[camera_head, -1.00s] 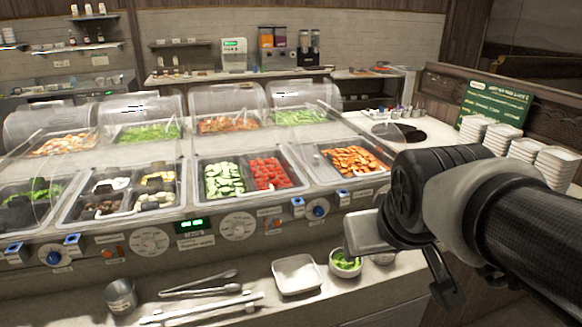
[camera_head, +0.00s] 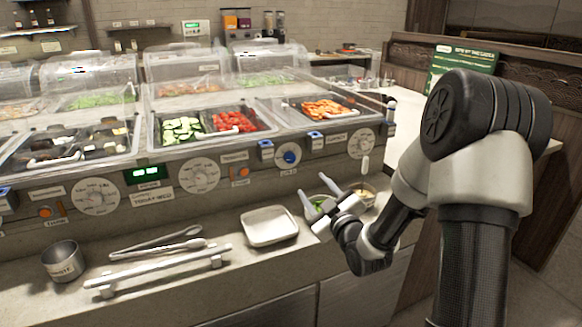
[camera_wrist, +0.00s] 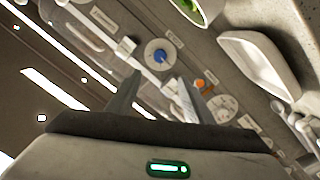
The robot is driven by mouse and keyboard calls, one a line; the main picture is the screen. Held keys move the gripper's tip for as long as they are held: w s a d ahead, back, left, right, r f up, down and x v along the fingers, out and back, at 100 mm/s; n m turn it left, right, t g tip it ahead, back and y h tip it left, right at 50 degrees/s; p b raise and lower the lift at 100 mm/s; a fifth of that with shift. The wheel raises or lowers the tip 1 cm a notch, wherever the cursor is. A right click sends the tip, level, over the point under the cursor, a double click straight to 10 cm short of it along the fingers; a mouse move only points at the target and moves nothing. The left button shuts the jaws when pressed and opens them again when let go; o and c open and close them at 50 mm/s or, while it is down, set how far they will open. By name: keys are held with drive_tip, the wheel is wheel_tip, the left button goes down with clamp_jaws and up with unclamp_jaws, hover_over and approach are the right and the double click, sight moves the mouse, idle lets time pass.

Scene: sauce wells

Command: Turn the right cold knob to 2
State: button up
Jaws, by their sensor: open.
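The right cold knob, a blue knob (camera_head: 289,157) on a round white plate, is on the counter's front panel, right of centre in the head view. In the wrist view the blue knob (camera_wrist: 160,57) shows beyond the fingertips, roughly between the two fingers. Its setting is too small to read. My gripper (camera_head: 318,184) is open and empty, in front of and below the panel, apart from the knob. Its spread fingers also show in the wrist view (camera_wrist: 158,78).
White dials (camera_head: 198,175) (camera_head: 361,142) and an orange button (camera_head: 240,172) flank the knob. On the ledge below are a white tray (camera_head: 269,227), tongs (camera_head: 165,247), a metal cup (camera_head: 63,262) and a bowl of greens (camera_head: 318,203) close to my gripper. Clear sneeze guards stand above.

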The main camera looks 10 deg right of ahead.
sight(290, 159)
drive_tip(key=w+a, duration=0.1)
drive_tip(key=w, duration=0.4)
drive_tip(key=w+a, duration=0.1)
drive_tip(key=w, duration=0.5)
drive_tip(key=w+a+b, duration=0.1)
drive_tip(key=w, duration=0.4)
drive_tip(key=shift+w+a, duration=0.2)
drive_tip(key=shift+w, duration=0.05)
drive_tip(key=c, duration=1)
